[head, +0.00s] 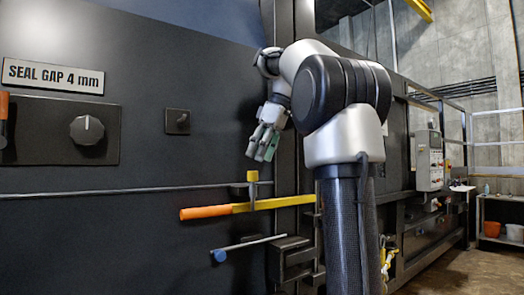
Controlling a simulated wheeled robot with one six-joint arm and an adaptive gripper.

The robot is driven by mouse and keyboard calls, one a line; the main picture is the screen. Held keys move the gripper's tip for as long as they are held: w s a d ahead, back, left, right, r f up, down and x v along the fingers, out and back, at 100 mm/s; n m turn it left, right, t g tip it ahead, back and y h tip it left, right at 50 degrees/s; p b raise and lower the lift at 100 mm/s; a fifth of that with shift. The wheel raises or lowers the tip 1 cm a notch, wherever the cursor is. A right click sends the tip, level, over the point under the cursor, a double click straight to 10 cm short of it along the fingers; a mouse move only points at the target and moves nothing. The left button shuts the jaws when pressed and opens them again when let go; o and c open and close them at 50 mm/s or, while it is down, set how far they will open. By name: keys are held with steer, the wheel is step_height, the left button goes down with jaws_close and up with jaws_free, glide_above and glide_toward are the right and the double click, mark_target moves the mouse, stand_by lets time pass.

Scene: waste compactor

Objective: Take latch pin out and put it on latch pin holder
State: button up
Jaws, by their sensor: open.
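My gripper (264,151) is open and empty, pointing down in front of the dark panel. It is above a short upright pin with a yellow head (252,176), and apart from it. This pin stands at a yellow bar with an orange handle (207,212); it may be the latch pin. A thin rod with a blue knob (220,255) sticks out lower down, by a dark bracket (290,257). I cannot tell for sure which part is the latch pin holder; a small dark square fitting (178,121) is on the panel at upper left.
A long thin grey rail (110,191) runs across the panel. A knob (86,130) sits under a "SEAL GAP 4 mm" sign (52,76). A control box (428,160) and a shelf with buckets (491,228) stand at right. My arm hides part of the machine.

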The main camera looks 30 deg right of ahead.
mark_target(253, 173)
steer(key=x, duration=0.7)
steer(key=shift+s, duration=0.1)
steer(key=c, duration=1.2)
